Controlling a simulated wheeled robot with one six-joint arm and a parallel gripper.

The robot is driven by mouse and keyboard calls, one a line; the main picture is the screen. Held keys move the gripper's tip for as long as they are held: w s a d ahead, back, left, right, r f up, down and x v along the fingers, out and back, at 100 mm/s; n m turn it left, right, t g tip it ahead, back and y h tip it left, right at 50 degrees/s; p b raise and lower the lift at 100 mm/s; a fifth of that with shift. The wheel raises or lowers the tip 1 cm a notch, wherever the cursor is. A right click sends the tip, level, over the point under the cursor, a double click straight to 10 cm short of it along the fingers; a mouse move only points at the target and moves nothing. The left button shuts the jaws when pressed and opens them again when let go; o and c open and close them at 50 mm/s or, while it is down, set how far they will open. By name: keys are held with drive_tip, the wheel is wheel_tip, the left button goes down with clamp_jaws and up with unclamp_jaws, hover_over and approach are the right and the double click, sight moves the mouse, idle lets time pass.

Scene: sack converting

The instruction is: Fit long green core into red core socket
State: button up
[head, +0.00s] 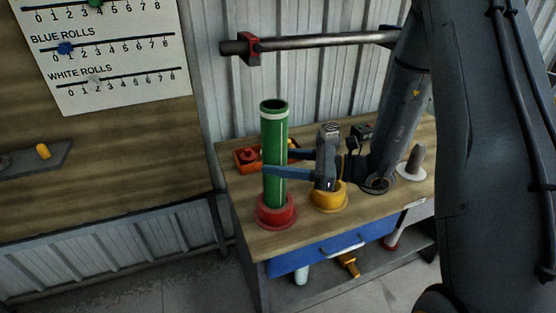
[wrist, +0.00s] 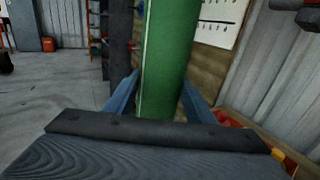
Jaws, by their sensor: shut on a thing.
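The long green core (head: 274,150) stands upright, a tall tube with a white band near its open top. Its lower end is at the red core socket (head: 276,212), a round red base on the workbench's near left. I cannot tell how deep the core sits in it. My gripper (head: 276,165) reaches in from the right with its blue fingers on either side of the core, shut on it below mid-height. In the wrist view the green core (wrist: 167,60) fills the space between the two blue fingers; its lower end is hidden there.
A yellow socket (head: 329,199) stands right of the red one, under my gripper. An orange-red tray (head: 246,160) lies behind the core. A grey spindle on a white disc (head: 413,162) stands at the right. A dark bar (head: 310,42) crosses above the bench (head: 250,238).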

drive_tip(key=shift+f+b, duration=1.05)
drive_tip(key=shift+f, duration=0.8)
drive_tip(key=o, duration=1.6)
drive_tip(key=b+v, duration=0.2)
drive_tip(key=v, duration=0.5)
drive_tip(key=shift+s+d, duration=0.1)
drive_tip(key=shift+d, duration=0.3)
